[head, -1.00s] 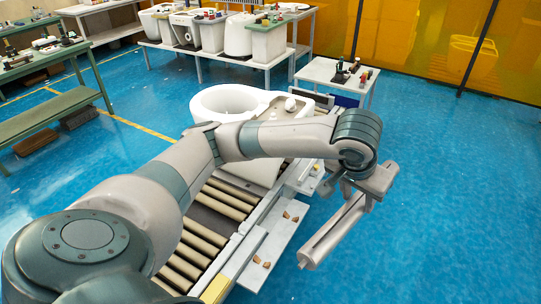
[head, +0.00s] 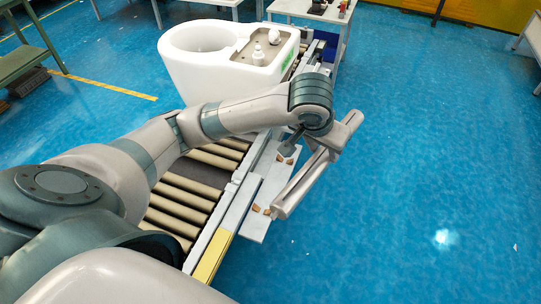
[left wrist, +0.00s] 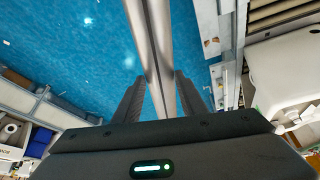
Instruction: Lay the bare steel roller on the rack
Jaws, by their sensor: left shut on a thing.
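The bare steel roller (head: 301,187), a long grey cylinder, is held slanting in my left gripper (head: 322,146). In the left wrist view the roller (left wrist: 150,38) runs between the two dark fingers (left wrist: 160,98), which are shut on it. The rack (head: 264,186) appears to be the pale side shelf along the conveyor, with small brown blocks (head: 268,211) in pairs. The roller's near end overlaps the shelf's right edge in the head view; I cannot tell the height between them. My right gripper is not in view.
The conveyor (head: 186,199) with tan rollers lies left of the shelf. A small table (head: 311,10) is behind. Blue floor (head: 430,170) to the right is clear.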

